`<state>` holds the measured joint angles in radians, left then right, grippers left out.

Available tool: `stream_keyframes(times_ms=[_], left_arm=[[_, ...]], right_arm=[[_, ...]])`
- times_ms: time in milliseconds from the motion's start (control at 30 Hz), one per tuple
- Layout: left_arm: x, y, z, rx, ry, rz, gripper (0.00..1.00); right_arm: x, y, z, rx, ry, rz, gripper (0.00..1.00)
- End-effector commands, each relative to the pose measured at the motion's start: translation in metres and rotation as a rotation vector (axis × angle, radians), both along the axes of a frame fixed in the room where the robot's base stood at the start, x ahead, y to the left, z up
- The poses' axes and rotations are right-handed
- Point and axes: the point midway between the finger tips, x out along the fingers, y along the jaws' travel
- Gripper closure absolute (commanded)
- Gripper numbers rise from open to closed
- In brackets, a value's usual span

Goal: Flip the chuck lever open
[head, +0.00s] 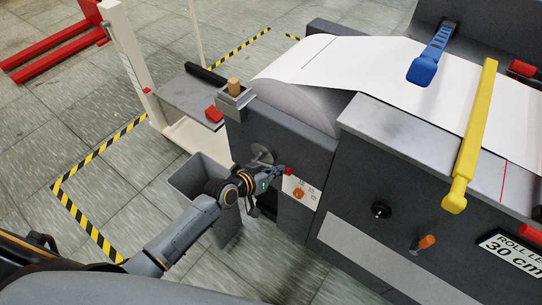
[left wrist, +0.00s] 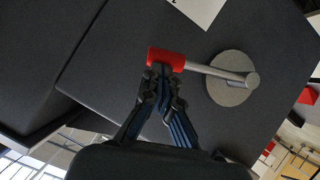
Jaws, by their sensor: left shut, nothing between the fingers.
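The chuck lever has a red grip (head: 288,171) and a grey rod on a round grey hub (head: 262,153), on the dark front of the machine. In the left wrist view the red grip (left wrist: 166,59) points left of the hub (left wrist: 231,80), joined to it by the rod. My left gripper (head: 280,174) is shut and empty, with its fingertips (left wrist: 163,82) right at the red grip's lower edge in the left wrist view. I cannot tell whether they touch. In the head view the gripper and wrist hide part of the lever's surroundings. My right gripper is not in view.
A grey bin (head: 197,181) stands beside my left forearm. An orange knob (head: 299,193) sits on the panel right of the lever.

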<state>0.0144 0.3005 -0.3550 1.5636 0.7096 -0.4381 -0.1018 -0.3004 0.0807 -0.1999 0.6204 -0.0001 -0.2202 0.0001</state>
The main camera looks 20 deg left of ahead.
Motion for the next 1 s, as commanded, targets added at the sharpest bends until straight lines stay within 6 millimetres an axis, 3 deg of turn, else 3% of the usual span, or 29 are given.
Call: stream_keyframes(times_ms=[100, 367, 1000], left_arm=[[-0.003, -0.009, -0.009, 0.088, -0.030, 0.000, 1.00], [-0.005, -0.016, -0.033, 0.247, -0.089, 0.003, 1.00], [-0.006, -0.019, -0.047, 0.242, -0.089, 0.002, 1.00]], right_arm=[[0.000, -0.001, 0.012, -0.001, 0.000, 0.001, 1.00], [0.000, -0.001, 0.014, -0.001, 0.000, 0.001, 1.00], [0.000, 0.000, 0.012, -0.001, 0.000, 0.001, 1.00]])
